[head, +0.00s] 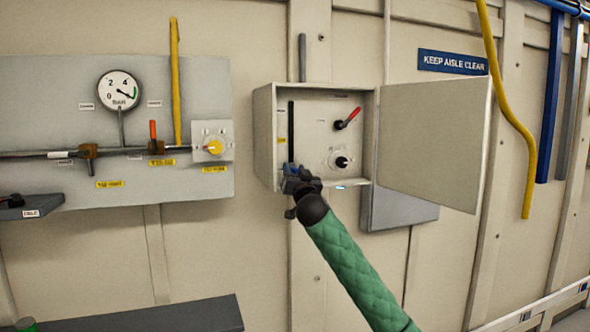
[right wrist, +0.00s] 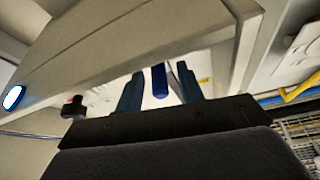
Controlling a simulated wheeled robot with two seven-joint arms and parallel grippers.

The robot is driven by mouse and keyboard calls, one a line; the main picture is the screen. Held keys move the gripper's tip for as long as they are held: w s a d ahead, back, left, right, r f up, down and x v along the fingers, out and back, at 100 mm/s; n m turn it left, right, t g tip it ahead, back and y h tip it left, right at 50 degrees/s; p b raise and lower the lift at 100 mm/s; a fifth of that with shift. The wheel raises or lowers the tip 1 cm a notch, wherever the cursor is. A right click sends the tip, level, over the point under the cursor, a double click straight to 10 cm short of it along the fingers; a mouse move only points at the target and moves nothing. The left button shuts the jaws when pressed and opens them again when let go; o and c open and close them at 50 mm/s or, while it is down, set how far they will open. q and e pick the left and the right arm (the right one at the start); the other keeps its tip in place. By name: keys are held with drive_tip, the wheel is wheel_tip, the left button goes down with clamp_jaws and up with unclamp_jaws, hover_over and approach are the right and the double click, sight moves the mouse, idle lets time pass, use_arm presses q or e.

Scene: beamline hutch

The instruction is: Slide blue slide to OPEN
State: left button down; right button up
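An open wall box (head: 264,140) holds a vertical black slot (head: 291,125) on the left of its panel. My right gripper (head: 292,174) is at the slot's lower end. In the head view I cannot tell the blue slide apart from the gripper's bluish fingers. In the right wrist view the blue slide (right wrist: 160,82) shows as a rounded blue handle between the two fingertips of my right gripper (right wrist: 160,88). The fingers are apart, with a gap visible on each side of the handle. My left gripper is not in view.
A red-handled lever (head: 349,118) and a black knob (head: 341,162) sit right of the slot. The box door (head: 435,145) stands open to the right. A grey panel (head: 60,90) with a gauge (head: 119,90) and valves is at left.

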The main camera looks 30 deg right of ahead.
clamp_jaws()
drive_tip(key=shift+r, duration=0.5)
wheel_tip(320, 180, up, 17)
drive_tip(key=shift+f+b, duration=0.1)
drive_tip(key=shift+b, duration=0.3)
unclamp_jaws()
